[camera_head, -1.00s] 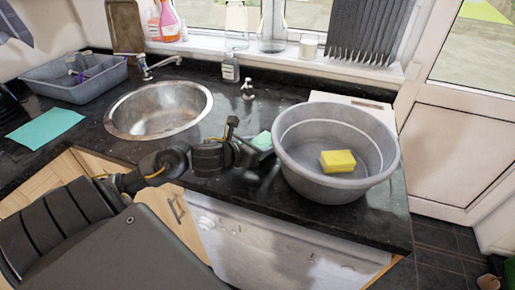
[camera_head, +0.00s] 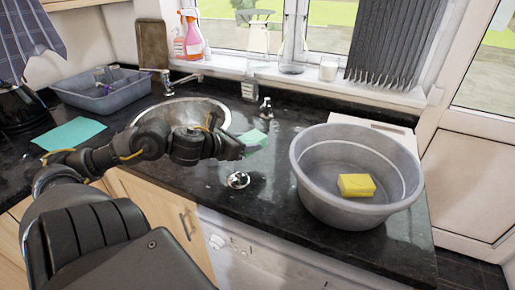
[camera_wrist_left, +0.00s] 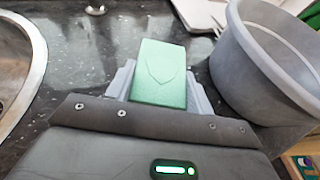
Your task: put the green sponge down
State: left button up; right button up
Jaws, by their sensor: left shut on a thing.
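The green sponge (camera_head: 253,138) is between the jaws of my left gripper (camera_head: 242,146), above the dark counter between the sink and the grey basin. In the left wrist view the sponge (camera_wrist_left: 161,73) stands out past the fingers, and the gripper (camera_wrist_left: 165,92) is shut on it. The sponge's lower end is hidden by the gripper. My right gripper is in neither view.
The grey basin (camera_head: 312,184) with a yellow sponge (camera_head: 356,185) in it stands to the right of the gripper. The round metal sink (camera_head: 222,106) is to the left. A plug-like metal piece (camera_head: 238,180) lies on the black counter (camera_head: 268,200). A teal cloth (camera_head: 69,134) lies at left.

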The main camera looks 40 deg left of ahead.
pick_arm(q)
jog(key=s+a, duration=0.1)
jog(key=a, duration=0.2)
jog(key=s+a, duration=0.1)
jog(key=a, duration=0.2)
jog(key=s+a+b, duration=0.1)
jog(key=a, duration=0.2)
jog(key=shift+s, duration=0.1)
jog(key=shift+s+a, duration=0.15)
jog(key=shift+a, duration=0.2)
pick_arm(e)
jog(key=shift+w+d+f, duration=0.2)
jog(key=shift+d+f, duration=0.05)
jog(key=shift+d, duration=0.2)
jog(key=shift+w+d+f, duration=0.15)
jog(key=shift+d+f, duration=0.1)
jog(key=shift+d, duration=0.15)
pick_arm(q)
jog(key=shift+r, duration=0.1)
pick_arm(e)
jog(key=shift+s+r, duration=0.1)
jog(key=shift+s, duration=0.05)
